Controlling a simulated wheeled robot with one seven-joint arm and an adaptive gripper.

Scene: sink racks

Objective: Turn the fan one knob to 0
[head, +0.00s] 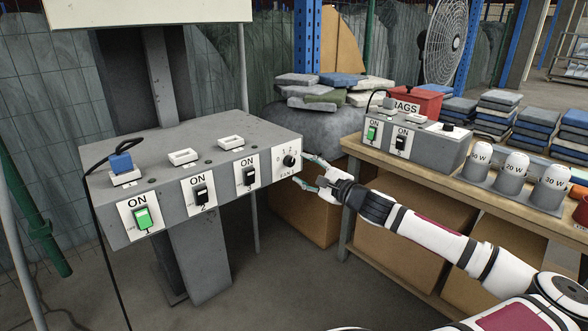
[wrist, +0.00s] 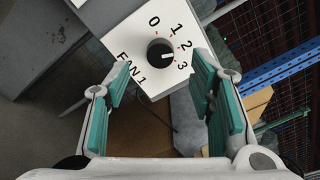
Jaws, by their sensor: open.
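The fan one knob (head: 289,161) is a round black knob on a white plate at the right end of the grey control box's front. In the wrist view the knob (wrist: 158,52) shows with the plate's label FAN 1 and the numbers 0 to 3. Its white mark points right, toward the 2 to 3 side; the exact setting is hard to tell. My gripper (head: 310,171) is open and empty, just right of the plate and facing it. In the wrist view my gripper (wrist: 159,80) has teal pads spread on both sides below the knob, apart from it.
The control box (head: 160,150) also carries three ON switches, the left one (head: 142,218) lit green. A wooden bench (head: 450,178) at right holds a second switch box (head: 437,148), lamps and stacked cloths. Cardboard boxes (head: 400,245) sit under the bench. A blue post shows behind.

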